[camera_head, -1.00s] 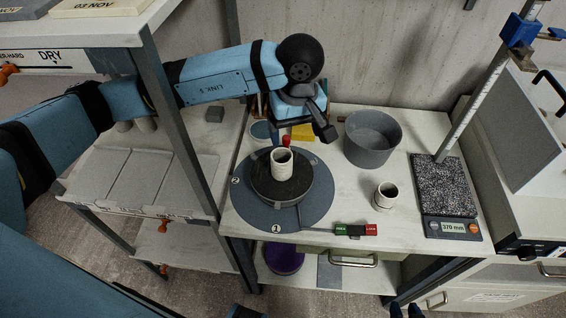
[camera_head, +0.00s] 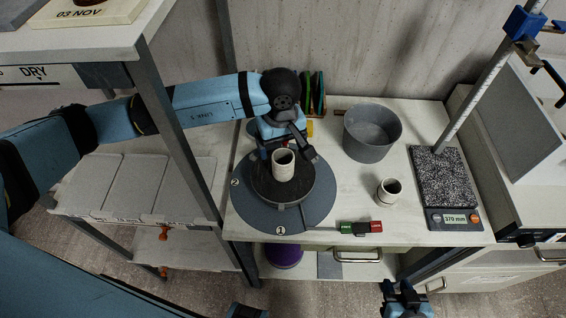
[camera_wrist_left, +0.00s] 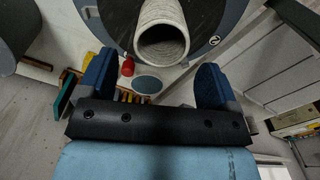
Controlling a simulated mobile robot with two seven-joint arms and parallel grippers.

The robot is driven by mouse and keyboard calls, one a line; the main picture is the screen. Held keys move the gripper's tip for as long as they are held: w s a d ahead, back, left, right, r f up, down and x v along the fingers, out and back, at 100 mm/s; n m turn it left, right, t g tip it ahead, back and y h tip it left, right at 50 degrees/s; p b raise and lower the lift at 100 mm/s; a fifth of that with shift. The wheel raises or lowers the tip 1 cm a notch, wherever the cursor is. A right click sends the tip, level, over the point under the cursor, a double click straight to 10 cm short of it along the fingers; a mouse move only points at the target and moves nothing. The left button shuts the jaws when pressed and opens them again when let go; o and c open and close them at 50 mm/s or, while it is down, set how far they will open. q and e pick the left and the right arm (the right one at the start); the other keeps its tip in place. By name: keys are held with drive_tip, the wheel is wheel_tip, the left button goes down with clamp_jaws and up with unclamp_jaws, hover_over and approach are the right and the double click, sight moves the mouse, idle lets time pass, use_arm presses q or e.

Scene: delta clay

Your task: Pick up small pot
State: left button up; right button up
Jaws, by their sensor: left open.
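A small cream pot (camera_head: 283,170) stands upright on the dark round wheel head (camera_head: 300,187), in the middle of a grey disc. In the left wrist view the pot (camera_wrist_left: 162,40) shows its open round mouth at the top centre. My left gripper (camera_head: 287,150) is open just behind the pot, its fingers spread to either side of it. In the left wrist view the open left gripper (camera_wrist_left: 157,78) has nothing between its fingertips. A second small pot (camera_head: 389,191) stands on the table to the right. My right gripper (camera_head: 405,300) shows at the bottom edge; its jaws are unclear.
A grey bucket (camera_head: 371,134) stands behind the second pot. A red and green switch (camera_head: 360,227) lies at the front edge. A scale with a speckled plate (camera_head: 443,178) and tall post is at right. A shelf post (camera_head: 180,140) stands left, near my left arm.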

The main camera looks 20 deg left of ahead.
sight(282, 161)
use_arm(q)
drive_tip(key=f, duration=0.1)
drive_tip(key=f+p, duration=0.1)
drive_tip(key=f, duration=0.2)
drive_tip(key=shift+s+d+f+p, duration=0.3)
drive_tip(key=shift+s+f+p, duration=0.05)
drive_tip(key=shift+f, duration=0.05)
drive_tip(key=shift+w+f, duration=0.1)
drive_tip(key=shift+f, duration=0.25)
drive_tip(key=shift+c, duration=0.5)
drive_tip(key=c, duration=0.9)
